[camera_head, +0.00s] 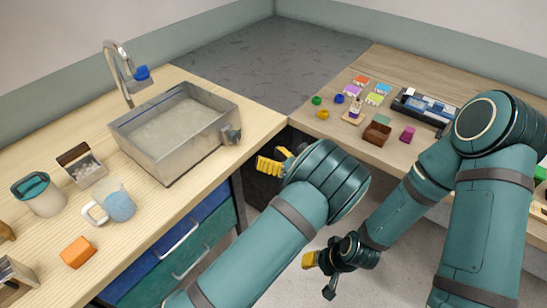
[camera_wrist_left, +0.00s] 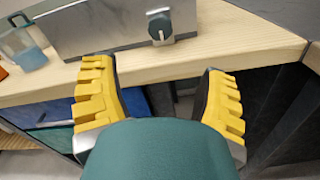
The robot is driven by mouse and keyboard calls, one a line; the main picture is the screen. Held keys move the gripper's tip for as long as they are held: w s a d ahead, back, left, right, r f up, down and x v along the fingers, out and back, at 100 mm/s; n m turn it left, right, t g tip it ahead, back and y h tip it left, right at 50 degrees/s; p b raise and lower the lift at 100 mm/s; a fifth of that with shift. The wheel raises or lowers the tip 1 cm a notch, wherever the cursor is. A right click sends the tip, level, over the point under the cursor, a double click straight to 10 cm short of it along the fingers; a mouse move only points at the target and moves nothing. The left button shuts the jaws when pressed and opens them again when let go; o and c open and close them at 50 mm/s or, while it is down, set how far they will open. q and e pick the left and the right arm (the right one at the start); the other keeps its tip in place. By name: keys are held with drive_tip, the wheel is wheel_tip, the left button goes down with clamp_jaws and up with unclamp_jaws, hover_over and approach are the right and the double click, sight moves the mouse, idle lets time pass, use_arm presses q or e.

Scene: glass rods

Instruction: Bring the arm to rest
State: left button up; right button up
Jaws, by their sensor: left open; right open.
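My left arm reaches in from the bottom of the head view. Its gripper (camera_head: 274,161) has yellow fingertips and sits just off the front edge of the sink counter, near its right corner. In the left wrist view the gripper (camera_wrist_left: 160,95) is open, with nothing between its fingers and the counter edge beyond them. My right arm is bent at the right of the head view. Its gripper (camera_head: 320,272) hangs low over the floor, away from both counters; it is open and I see nothing held in it.
The left counter (camera_head: 258,125) bears a metal sink (camera_head: 168,165), a glass mug (camera_head: 117,205), a teal-lidded container (camera_head: 40,195), a small bin (camera_head: 80,168) and an orange block (camera_head: 77,252). The right counter (camera_head: 310,110) holds several small coloured items and a brown box (camera_head: 377,133). Drawers (camera_head: 190,250) lie below.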

idle(0.4)
use_arm(q)
drive_tip(key=s+a+f+n+g+h, duration=0.45)
drive_tip(key=s+a+f+g, duration=0.4)
drive_tip(key=f, duration=0.35)
drive_tip(key=s+f+n+g+h, duration=0.2)
drive_tip(key=s+f+n+h, duration=0.2)
drive_tip(key=s, duration=0.3)
drive_tip(key=s+f+n+g+h, duration=0.3)
drive_tip(key=s+n, duration=0.2)
drive_tip(key=s, duration=0.2)
drive_tip(key=s+d+r+n+t+h, duration=0.3)
drive_tip(key=n+h, duration=0.4)
drive_tip(key=n, duration=1)
drive_tip(key=shift+s+d+r+t, duration=0.15)
drive_tip(key=shift+s+r+t, duration=0.5)
drive_tip(key=shift+t, duration=0.4)
